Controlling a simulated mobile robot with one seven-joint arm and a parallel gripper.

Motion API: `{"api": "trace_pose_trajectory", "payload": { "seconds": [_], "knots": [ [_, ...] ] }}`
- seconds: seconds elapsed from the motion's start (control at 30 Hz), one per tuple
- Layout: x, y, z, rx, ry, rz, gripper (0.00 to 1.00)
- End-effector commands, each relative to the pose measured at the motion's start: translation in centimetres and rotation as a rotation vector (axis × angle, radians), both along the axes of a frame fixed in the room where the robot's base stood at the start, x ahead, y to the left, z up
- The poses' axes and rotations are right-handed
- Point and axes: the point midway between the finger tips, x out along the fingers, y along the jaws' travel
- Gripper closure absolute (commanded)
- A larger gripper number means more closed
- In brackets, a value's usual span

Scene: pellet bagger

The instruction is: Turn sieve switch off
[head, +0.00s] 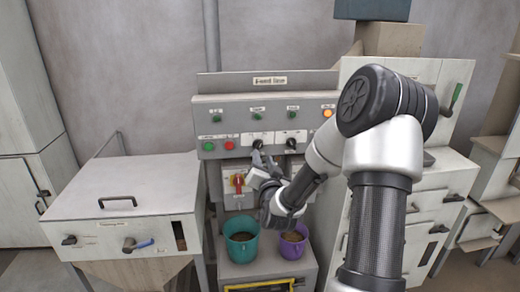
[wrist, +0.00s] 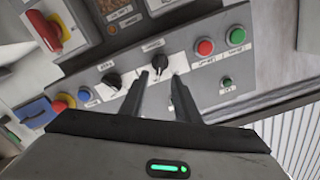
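The grey control panel (head: 222,127) carries two black rotary switches. The left one (head: 257,144) also shows in the wrist view (wrist: 160,62), nearest the red button; the right one (head: 291,143) also shows there (wrist: 111,80). Their labels are too small to read surely, so I cannot tell which is the sieve switch. My gripper (head: 263,158) is in front of the panel, just below the left switch. In the wrist view my gripper (wrist: 168,76) has its fingers apart with nothing between them. One fingertip is close to that switch; contact cannot be told.
A green button (head: 208,146) and a red button (head: 229,145) sit left of the switches. A red-and-yellow rotary handle (head: 237,181) is below. A teal bucket (head: 241,246) and a purple bucket (head: 293,244) stand under the panel. A lidded bin (head: 125,200) is at left.

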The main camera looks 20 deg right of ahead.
Motion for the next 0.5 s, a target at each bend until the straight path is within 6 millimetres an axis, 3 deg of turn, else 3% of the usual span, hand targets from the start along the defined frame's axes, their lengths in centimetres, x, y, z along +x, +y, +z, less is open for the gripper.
{"api": "trace_pose_trajectory", "payload": {
  "seconds": [0.23,0.5],
  "knots": [
    [4.5,-1.3,0.1,0.001,0.001,0.001,0.71],
    [6.5,-1.8,0.0,-0.001,0.001,0.000,0.71]
  ]
}}
